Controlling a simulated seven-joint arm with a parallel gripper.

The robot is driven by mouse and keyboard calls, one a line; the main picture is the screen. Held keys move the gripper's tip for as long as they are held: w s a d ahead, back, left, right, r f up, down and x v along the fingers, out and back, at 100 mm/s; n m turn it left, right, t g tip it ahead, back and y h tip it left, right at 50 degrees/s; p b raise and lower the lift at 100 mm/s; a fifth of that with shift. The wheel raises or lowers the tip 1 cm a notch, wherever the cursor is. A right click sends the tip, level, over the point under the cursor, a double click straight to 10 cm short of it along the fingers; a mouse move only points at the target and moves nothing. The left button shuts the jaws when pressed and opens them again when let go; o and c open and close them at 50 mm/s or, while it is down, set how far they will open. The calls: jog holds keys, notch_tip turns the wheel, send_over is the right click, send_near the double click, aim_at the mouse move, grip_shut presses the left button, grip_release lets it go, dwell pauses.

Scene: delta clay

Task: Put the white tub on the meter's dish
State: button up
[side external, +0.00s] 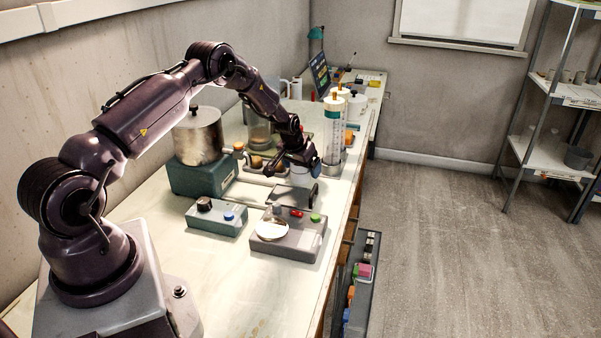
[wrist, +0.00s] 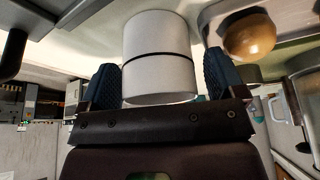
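The white tub (wrist: 158,60) is a plain cylinder with a thin dark line around it. In the wrist view it stands between the two blue finger pads of my gripper (wrist: 160,80). The left pad is at or very near the tub's side, and a narrow gap shows at the right pad. In the side view my gripper (side external: 298,172) is low over the bench beyond the meter, and the tub (side external: 300,169) is mostly hidden by it. The meter (side external: 290,241) is a grey box with red and green buttons. Its round pale dish (side external: 271,230) is empty.
A teal control box (side external: 216,217) stands left of the meter. A metal pot on a teal base (side external: 198,178) is behind it. A tall clear cylinder (side external: 334,130) stands just right of my gripper. A brown ball (wrist: 250,36) shows near the right finger. The bench's right edge is close to the meter.

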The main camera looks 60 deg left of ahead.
jog(key=c, duration=1.1)
jog(key=shift+o, duration=0.2)
jog(key=shift+r, duration=0.1)
